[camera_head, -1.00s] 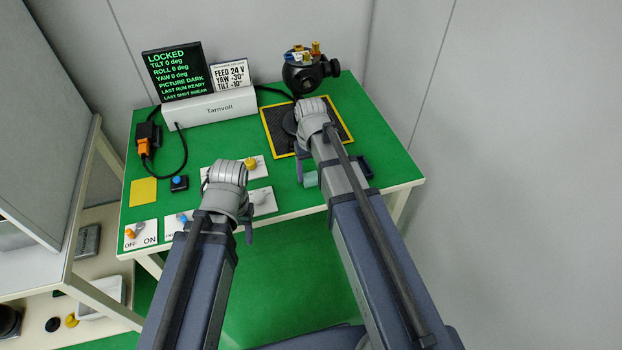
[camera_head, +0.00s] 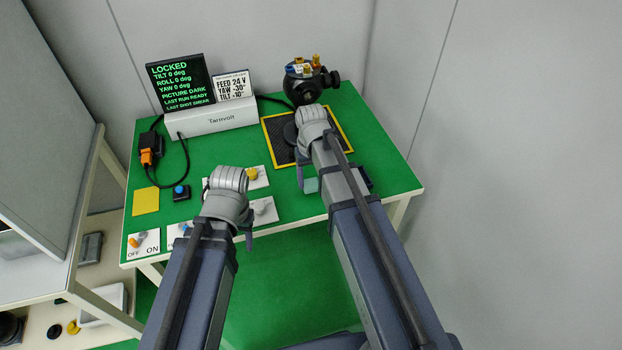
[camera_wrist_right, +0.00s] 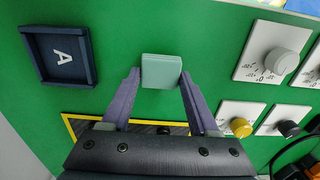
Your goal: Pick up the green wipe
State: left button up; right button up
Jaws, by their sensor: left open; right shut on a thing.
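The green wipe (camera_wrist_right: 161,71) is a small pale green block between the two purple fingertips of my right gripper (camera_wrist_right: 160,82) in the right wrist view. My right gripper is shut on it. In the head view the wipe (camera_head: 311,185) shows near the table's front edge, just left of my right forearm, beside the right gripper's fingers (camera_head: 301,178). I cannot tell whether it is clear of the table. My left gripper (camera_head: 247,238) is open near the front edge, its fingers partly hidden behind its wrist.
A dark blue tray marked A (camera_wrist_right: 62,55) lies beside the wipe. A yellow-edged black mat (camera_head: 272,132), a black ball-shaped device (camera_head: 303,88) and a console (camera_head: 211,118) stand farther back. A yellow square (camera_head: 146,201) lies at left. Knob panels (camera_head: 264,210) line the front.

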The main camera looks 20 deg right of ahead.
aim_at(311, 182)
notch_tip(311, 182, up, 8)
jog(key=p, duration=0.7)
jog(key=shift+r, duration=0.15)
jog(key=o, duration=0.8)
jog(key=c, duration=0.7)
jog(key=shift+o, duration=0.2)
